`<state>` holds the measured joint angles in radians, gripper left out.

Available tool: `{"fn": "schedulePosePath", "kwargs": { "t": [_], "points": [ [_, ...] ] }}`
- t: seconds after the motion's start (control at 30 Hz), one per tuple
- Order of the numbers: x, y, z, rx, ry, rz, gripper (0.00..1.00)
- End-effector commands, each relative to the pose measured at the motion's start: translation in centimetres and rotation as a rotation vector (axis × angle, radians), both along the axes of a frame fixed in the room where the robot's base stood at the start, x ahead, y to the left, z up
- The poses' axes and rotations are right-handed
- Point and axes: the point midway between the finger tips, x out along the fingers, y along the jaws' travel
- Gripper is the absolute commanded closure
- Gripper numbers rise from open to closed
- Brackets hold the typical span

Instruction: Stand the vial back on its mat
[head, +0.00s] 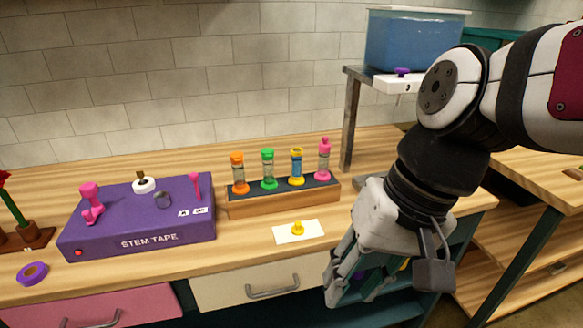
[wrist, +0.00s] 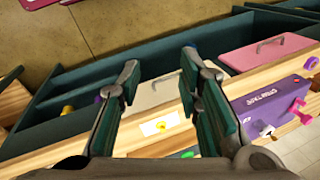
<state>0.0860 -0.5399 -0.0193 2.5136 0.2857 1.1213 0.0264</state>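Several vials stand upright in the rack: an orange one (head: 239,172), a green one (head: 268,168), a yellow-ended one with blue contents (head: 297,166) and a pink one (head: 324,160). No vial stands on the mat. My gripper (head: 345,290) is at the counter's front edge, right of the mat. In the wrist view my gripper (wrist: 160,62) is open and empty; the mat (wrist: 150,129) shows between its fingers.
A wooden rack (head: 280,201) stands behind the mat. A purple stem tape box (head: 140,222) is at left, with a purple tape ring (head: 33,273) near it. A metal stand (head: 349,120) bears a blue-filled tank (head: 414,42).

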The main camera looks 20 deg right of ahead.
Motion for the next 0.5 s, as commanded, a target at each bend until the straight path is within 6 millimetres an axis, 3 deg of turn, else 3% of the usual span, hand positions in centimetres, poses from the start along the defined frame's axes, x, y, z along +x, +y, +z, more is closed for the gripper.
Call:
{"fn": "schedulePosePath", "kwargs": {
  "t": [0.2,0.5],
  "points": [
    [-1.0,-3.5,1.3,-0.244,-0.197,0.167,0.68],
    [-1.0,-4.4,1.7,-0.305,-0.239,0.203,0.68]
  ]
}}
